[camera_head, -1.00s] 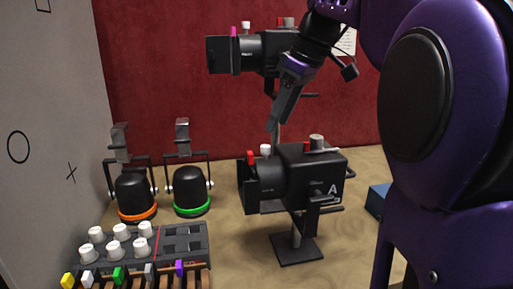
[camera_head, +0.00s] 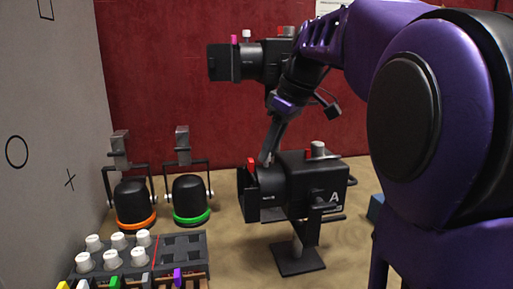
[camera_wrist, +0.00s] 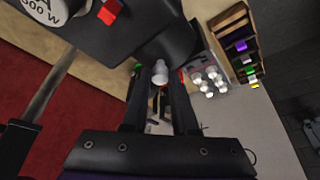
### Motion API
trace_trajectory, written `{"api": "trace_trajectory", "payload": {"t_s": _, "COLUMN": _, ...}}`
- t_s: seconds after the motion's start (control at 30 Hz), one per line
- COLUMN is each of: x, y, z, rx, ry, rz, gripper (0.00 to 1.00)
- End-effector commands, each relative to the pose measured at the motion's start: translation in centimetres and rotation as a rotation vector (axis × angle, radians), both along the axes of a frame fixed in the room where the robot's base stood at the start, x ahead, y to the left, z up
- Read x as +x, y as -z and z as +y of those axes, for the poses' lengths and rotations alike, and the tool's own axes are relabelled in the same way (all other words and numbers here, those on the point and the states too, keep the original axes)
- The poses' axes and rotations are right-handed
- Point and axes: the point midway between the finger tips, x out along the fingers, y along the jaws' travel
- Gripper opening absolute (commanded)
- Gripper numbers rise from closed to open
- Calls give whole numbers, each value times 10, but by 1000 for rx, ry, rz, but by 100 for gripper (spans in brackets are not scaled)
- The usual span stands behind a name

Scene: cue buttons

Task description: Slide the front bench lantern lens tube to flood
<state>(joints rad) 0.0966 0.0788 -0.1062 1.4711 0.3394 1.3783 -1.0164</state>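The front bench lantern (camera_head: 312,180) is a black box marked A on a short stand, with its lens tube (camera_head: 268,184) pointing left. The tube's white knob shows in the wrist view (camera_wrist: 160,74), between my fingertips; in the head view my fingers hide it. My gripper (camera_head: 265,160) reaches down onto the top of the tube. In the wrist view my gripper (camera_wrist: 160,80) has its fingers apart, one on each side of the knob, with small gaps. A red tab (camera_head: 251,164) stands at the tube's front.
A console (camera_head: 150,258) with white knobs and coloured sliders is at front left. A grey wall (camera_head: 45,140) bounds the left.

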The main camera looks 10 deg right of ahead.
Motion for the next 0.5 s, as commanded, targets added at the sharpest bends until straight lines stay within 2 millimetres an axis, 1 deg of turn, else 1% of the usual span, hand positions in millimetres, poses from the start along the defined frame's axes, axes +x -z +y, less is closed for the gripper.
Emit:
{"api": "trace_trajectory", "payload": {"t_s": 0.03, "x": 0, "y": 0, "z": 0, "rx": 0, "ry": 0, "rz": 0, "gripper": 6}}
{"api": "trace_trajectory", "payload": {"t_s": 0.07, "x": 0, "y": 0, "z": 0, "rx": 0, "ry": 0, "rz": 0, "gripper": 1}}
{"api": "trace_trajectory", "payload": {"t_s": 0.1, "x": 0, "y": 0, "z": 0, "rx": 0, "ry": 0, "rz": 0, "gripper": 0}}
{"api": "trace_trajectory", "payload": {"t_s": 0.5, "x": 0, "y": 0, "z": 0, "rx": 0, "ry": 0, "rz": 0, "gripper": 0}}
